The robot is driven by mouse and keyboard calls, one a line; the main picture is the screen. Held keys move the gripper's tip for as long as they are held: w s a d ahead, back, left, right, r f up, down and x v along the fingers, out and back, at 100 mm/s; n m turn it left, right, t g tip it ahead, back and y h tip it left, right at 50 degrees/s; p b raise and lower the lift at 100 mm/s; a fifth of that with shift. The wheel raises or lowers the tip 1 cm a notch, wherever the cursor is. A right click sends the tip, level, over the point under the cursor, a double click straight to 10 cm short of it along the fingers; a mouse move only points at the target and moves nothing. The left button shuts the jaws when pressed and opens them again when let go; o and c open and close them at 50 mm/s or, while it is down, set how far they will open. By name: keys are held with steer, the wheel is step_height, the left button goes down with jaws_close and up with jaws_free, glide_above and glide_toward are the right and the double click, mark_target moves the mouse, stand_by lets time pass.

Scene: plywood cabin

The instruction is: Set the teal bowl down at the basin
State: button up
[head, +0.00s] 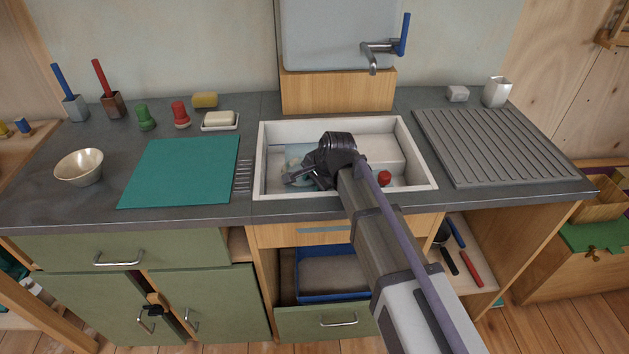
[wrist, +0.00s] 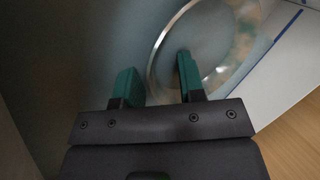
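My gripper (head: 303,178) is over the left part of the white basin (head: 262,165) in the head view. In the wrist view its two teal fingers (wrist: 157,70) stand apart. A round, pale-rimmed, grey-blue vessel (wrist: 212,50) lies beyond them, with one rim side showing between the fingers and the right finger over its inside. I cannot tell whether this is the teal bowl or whether a finger touches it. No clearly teal bowl shows in the head view; my gripper and arm hide part of the basin. A cream bowl (head: 80,167) stands on the counter's left end.
A red item (head: 384,178) is in the basin, right of my arm. A tap (head: 375,55) hangs above the back. A teal mat (head: 180,172) lies left, a ribbed drainer (head: 490,146) right. A soap dish (head: 220,124) sits behind, left.

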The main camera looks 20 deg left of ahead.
steer(key=shift+r, duration=0.1)
steer(key=p+v, duration=0.9)
steer(key=v, duration=0.1)
steer(key=shift+s+d+r+p, duration=0.15)
steer(key=shift+s+r+p, duration=0.05)
steer(key=shift+p, duration=0.2)
steer(key=s+d+r+n+g+h+p, duration=0.1)
steer(key=s+d, duration=0.3)
steer(key=d, duration=0.6)
steer(key=s+d+r+n+h+p, duration=0.1)
steer(key=s+d+r+n+p, duration=0.1)
steer(key=d, duration=0.9)
steer(key=s+d+r+n+g+h+p, duration=0.1)
steer(key=s+d+n+h+p, duration=0.1)
steer(key=s+d, duration=0.5)
steer(key=d+n+p, duration=0.1)
steer(key=d, duration=0.2)
steer(key=shift+d+r+n+g, duration=0.2)
steer(key=shift+r+n+g, duration=0.1)
steer(key=shift+r, duration=0.05)
